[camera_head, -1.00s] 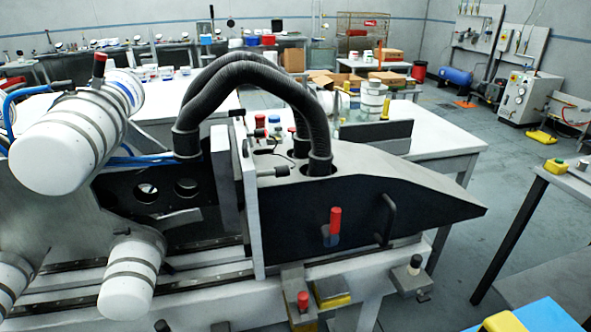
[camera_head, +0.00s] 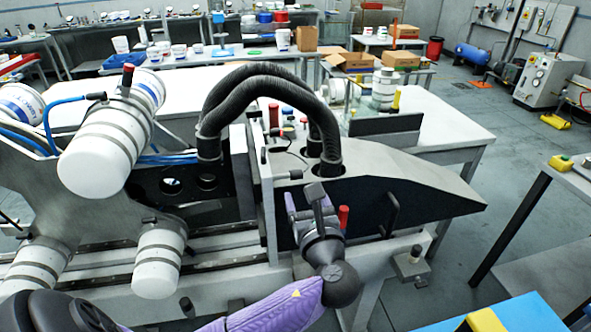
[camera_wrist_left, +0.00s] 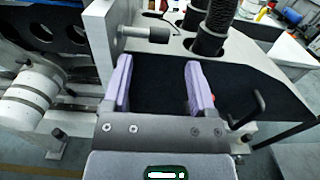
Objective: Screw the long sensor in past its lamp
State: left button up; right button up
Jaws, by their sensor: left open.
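My left gripper (camera_head: 307,197) is in front of the black side panel of the machine. In the left wrist view its two purple fingers (camera_wrist_left: 158,63) stand wide apart with nothing between them. A grey cylinder on a thin rod (camera_wrist_left: 137,34), which looks like the sensor, sticks out sideways from the upright pale plate (camera_wrist_left: 98,40), ahead of the fingers. It also shows in the head view (camera_head: 284,174), above and left of the gripper, not touching it. I cannot make out a lamp on it for certain. My right gripper is not in view.
Two ribbed black hoses (camera_head: 325,125) arch over the machine beside the cylinder. A red handle (camera_head: 343,216) is close to the gripper, and a black grab handle (camera_head: 391,215) is to its right. White rolls (camera_head: 105,150) are at the left.

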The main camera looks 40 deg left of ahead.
aim_at(297, 174)
pick_arm(q)
jog(key=x, duration=0.4)
jog(key=b+x, duration=0.1)
jog(key=x, duration=0.4)
jog(key=shift+f, duration=0.2)
jog(key=shift+d, duration=0.1)
grip_shut()
jog(key=shift+r, duration=0.15)
jog(key=h+p, duration=0.1)
jog(key=p, duration=0.2)
jog(key=g+p, duration=0.1)
jog(key=p, duration=0.3)
jog(key=shift+r+h, duration=0.25)
jog(key=shift+h, duration=0.15)
jog(key=shift+f+p, duration=0.15)
jog(key=shift+p, duration=0.15)
jog(key=shift+f, duration=0.25)
jog(key=shift+c, duration=1)
grip_release()
jog(key=shift+o, duration=1)
